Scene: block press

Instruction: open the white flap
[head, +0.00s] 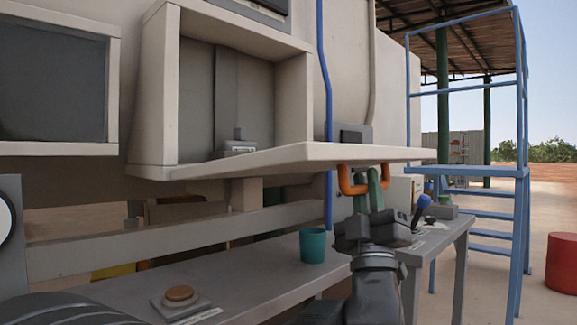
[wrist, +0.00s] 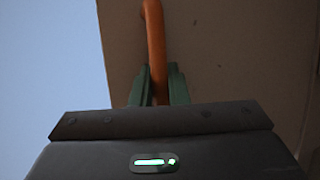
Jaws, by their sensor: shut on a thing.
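The white flap (head: 290,157) is folded down from the open box on the wall and stands out roughly level, its free end to the right. An orange handle (head: 344,182) hangs under its outer part. My gripper (head: 368,184) is below the flap, with its green fingers shut on the handle. In the wrist view the orange handle (wrist: 154,45) runs down between the two green fingers, and the flap's underside (wrist: 215,50) fills the right side.
Below is a grey bench with a teal cup (head: 312,245), a round brown button (head: 180,294) and a blue-topped lever (head: 423,203). A blue ladder frame (head: 520,120) stands at right, and a red drum (head: 562,262) is on the ground beyond.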

